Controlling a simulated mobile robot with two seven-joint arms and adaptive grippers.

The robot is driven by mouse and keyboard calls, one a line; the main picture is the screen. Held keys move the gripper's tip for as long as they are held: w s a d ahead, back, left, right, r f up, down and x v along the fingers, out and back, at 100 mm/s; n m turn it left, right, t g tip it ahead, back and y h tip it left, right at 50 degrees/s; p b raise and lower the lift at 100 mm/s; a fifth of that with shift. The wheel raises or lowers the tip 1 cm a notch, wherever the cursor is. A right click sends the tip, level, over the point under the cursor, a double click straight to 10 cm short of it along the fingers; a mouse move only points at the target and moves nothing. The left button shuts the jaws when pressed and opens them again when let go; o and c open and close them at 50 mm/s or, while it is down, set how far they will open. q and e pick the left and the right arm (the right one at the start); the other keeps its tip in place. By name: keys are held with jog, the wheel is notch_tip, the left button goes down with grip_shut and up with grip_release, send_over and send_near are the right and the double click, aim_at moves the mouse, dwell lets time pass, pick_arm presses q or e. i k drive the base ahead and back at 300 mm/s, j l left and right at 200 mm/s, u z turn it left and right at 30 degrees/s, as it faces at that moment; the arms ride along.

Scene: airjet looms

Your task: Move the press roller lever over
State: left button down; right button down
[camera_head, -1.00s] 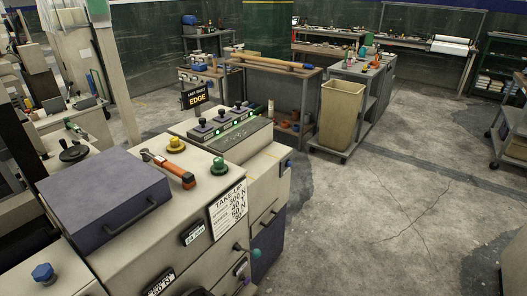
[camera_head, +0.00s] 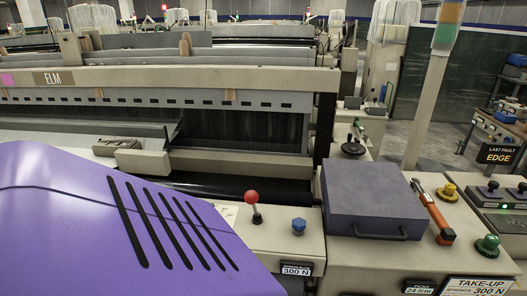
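A lever with a red ball knob (camera_head: 251,198) stands upright on the beige top of the loom's front, left of a blue hexagonal knob (camera_head: 299,226). I cannot tell from the label whether the red-knobbed lever is the press roller lever. Another dark lever or handwheel with a black knob (camera_head: 353,147) stands behind the blue-grey box. Neither of my grippers is in view.
A large purple slotted panel (camera_head: 80,215) fills the lower left. A blue-grey lidded box (camera_head: 372,198) stands right of the knobs. Beyond it are an orange-handled tool (camera_head: 436,215), a yellow knob (camera_head: 448,192) and a green knob (camera_head: 488,246). The loom marked ELM (camera_head: 160,80) spans behind.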

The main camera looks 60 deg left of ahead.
aim_at(251, 197)
jog(key=u, duration=2)
